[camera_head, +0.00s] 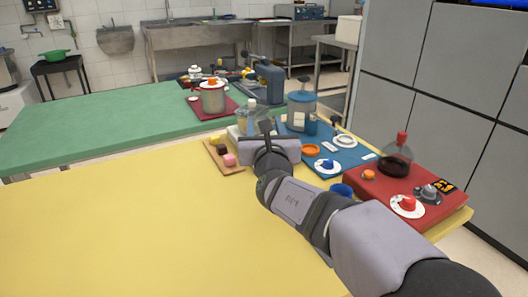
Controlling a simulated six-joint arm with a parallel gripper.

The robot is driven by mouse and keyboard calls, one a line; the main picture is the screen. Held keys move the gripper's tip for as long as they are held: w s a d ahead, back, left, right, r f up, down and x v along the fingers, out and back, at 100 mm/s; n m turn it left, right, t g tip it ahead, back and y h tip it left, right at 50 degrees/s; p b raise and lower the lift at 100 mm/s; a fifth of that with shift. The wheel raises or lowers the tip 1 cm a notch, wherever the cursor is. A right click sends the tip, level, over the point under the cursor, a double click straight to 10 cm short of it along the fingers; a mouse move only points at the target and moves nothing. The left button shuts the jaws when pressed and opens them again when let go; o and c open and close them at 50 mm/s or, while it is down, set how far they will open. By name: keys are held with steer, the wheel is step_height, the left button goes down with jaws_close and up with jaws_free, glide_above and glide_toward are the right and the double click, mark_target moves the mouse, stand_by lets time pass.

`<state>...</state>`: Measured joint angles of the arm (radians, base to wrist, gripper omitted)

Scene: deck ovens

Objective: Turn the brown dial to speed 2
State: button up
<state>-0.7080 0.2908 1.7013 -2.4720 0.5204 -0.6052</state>
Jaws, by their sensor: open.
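I cannot make out a brown dial for certain. A red dial (408,204) sits on a white disc on the red board at the right. A blue dial (327,165) sits on a white disc on the blue mat, right of my gripper. My gripper (267,127) is open above the far part of the yellow table, between the wooden board and the blue mat. Its fingers are small and dark, and no held thing shows. The gripper and arm hide part of the table and things behind them.
The wooden board (234,170) holds small coloured blocks. A pot (213,98) and a blue machine (268,78) stand on the green table (90,123). The yellow table (120,235) is clear at left.

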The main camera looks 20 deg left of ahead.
steer(key=shift+f, duration=1.25)
step_height(320, 180, down, 6)
steer(key=shift+f+b, duration=0.1)
steer(key=shift+b, duration=0.7)
steer(key=shift+w+a+r, duration=0.1)
steer(key=shift+w+a, duration=0.05)
steer(key=shift+w, duration=0.25)
steer(key=shift+w+a+r, duration=0.1)
steer(key=shift+w, duration=0.3)
steer(key=shift+w+a, duration=0.25)
steer(key=shift+w, duration=0.35)
steer(key=c, duration=1)
